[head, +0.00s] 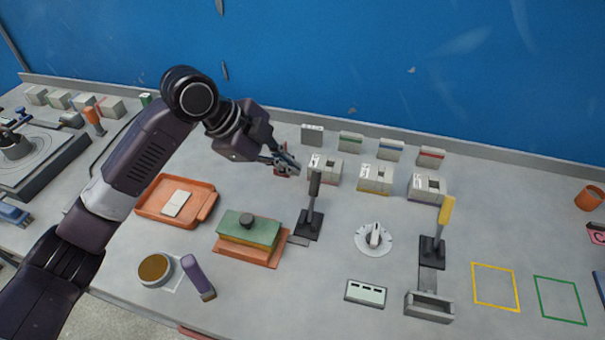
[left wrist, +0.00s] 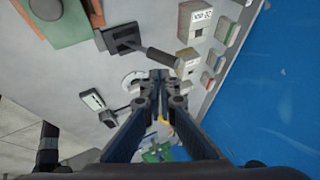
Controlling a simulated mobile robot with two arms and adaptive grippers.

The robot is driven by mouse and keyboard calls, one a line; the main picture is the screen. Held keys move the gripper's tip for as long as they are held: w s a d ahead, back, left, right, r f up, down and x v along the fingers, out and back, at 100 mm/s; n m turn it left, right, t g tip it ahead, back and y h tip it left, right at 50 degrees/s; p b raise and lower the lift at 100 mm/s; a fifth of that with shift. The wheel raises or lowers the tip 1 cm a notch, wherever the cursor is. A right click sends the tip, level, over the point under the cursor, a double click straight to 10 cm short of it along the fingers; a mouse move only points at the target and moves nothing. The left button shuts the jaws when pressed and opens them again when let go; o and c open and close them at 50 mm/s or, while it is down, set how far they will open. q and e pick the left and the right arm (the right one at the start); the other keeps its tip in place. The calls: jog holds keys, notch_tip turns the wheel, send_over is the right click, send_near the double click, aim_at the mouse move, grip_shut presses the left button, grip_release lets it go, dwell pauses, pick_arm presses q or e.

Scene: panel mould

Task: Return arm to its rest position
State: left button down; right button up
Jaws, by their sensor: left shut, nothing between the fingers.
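My left arm reaches in from the left in the head view, over the bench. Its gripper (head: 286,160) is shut and empty, above the bench near the back row of small blocks. In the left wrist view the closed fingers (left wrist: 159,80) point away over the bench, with the black-handled lever (left wrist: 130,40) just beyond them. The same lever (head: 312,210) stands upright in the head view, a little below and right of the fingertips. My right gripper does not show.
An orange tray (head: 146,208) with a white piece, a green block (head: 243,229) on an orange base, a dial (head: 374,239) and a yellow-handled lever (head: 438,235) stand around. Grey boxes (head: 325,168) line the back before a blue wall (head: 450,70). Yellow and green outlined squares lie at right.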

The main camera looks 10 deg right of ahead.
pick_arm(q)
jog(key=v, duration=0.5)
